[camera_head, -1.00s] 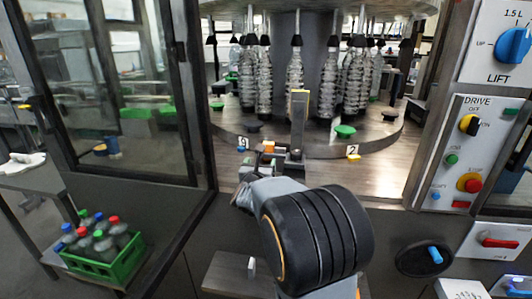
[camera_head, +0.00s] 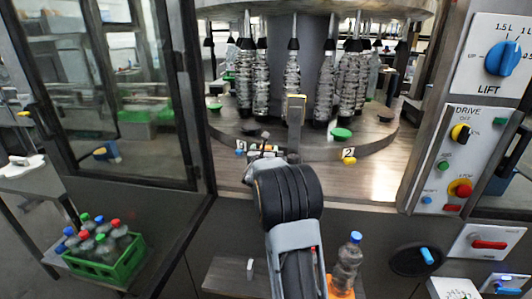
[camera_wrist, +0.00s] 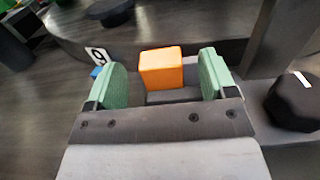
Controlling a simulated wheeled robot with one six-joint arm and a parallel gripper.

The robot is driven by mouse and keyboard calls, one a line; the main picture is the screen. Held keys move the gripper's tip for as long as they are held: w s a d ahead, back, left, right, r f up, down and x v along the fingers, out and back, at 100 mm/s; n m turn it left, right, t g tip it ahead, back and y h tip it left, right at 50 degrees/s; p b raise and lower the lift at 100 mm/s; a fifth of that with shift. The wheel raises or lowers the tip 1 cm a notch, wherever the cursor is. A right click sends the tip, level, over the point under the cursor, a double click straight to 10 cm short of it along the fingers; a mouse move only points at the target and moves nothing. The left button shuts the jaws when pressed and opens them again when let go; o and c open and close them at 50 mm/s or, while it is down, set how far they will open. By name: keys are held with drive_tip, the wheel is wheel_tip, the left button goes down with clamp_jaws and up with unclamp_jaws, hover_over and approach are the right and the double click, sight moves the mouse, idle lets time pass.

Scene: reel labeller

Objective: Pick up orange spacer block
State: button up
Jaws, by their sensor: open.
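The orange spacer block (camera_wrist: 161,69) shows in the wrist view, ahead of my gripper (camera_wrist: 160,82) and centred between its two green finger pads. The pads stand apart on either side of the block, with a visible gap at each side, so my gripper is open and empty. In the head view my arm reaches to the machine's deck. Only a small bit of the orange block (camera_head: 267,147) shows there beyond my wrist, and my gripper's fingers are mostly hidden.
A metal post (camera_head: 295,124) stands close to the right of the block. A dark knob (camera_wrist: 295,100) is at right in the wrist view. Behind is the round carousel (camera_head: 378,142) with hanging bottles. A glass door (camera_head: 130,100) stands open at left. A green bottle crate (camera_head: 120,266) is lower left.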

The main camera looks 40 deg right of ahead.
drive_tip(key=shift+w+d, duration=0.4)
drive_tip(key=shift+c, duration=0.2)
drive_tip(key=c, duration=1.1)
